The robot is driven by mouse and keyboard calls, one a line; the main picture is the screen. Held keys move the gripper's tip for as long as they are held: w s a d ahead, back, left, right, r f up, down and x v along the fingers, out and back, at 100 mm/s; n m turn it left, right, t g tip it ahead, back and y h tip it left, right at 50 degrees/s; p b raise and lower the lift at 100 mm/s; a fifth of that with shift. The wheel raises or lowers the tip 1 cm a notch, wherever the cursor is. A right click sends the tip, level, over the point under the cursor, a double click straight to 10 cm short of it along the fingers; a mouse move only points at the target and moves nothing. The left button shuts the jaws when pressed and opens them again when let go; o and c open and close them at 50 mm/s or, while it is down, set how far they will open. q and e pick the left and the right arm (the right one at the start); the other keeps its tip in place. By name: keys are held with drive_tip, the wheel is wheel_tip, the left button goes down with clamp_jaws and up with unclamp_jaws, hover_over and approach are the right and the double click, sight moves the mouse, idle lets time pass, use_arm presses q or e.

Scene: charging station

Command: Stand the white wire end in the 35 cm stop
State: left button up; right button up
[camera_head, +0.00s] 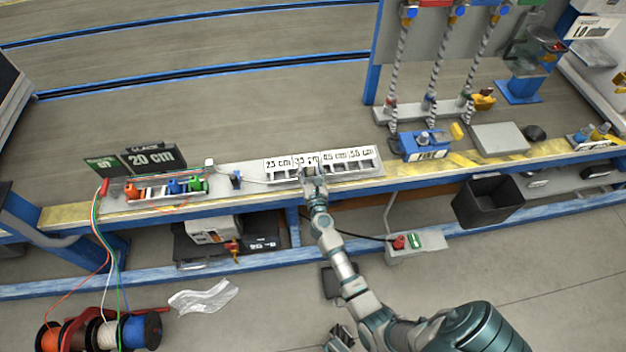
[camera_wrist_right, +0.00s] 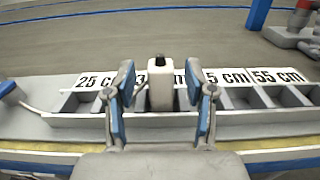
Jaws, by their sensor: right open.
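The white wire end appears to be the white block with a black top (camera_wrist_right: 160,92) in the right wrist view. It stands upright at the row of stops (camera_head: 372,178), in front of the partly hidden label between 25 cm and 45 cm. Whether it is fully seated is hidden. My right gripper (camera_head: 313,178) is at this row. In the right wrist view its blue-padded fingers (camera_wrist_right: 160,107) are open, one on each side of the block, with gaps between.
A white wire (camera_wrist_right: 32,107) comes in from the left. Left of the stops are a small blue part (camera_head: 236,178), a tray of coloured connectors (camera_head: 150,194) and a 20 cm sign (camera_head: 157,158). A black bin (camera_head: 490,203) hangs at the right front edge.

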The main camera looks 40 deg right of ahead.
drive_tip(key=v, duration=1)
drive_tip(key=shift+s+a, duration=0.2)
drive_tip(key=shift+s, duration=0.1)
drive_tip(key=shift+f, duration=0.1)
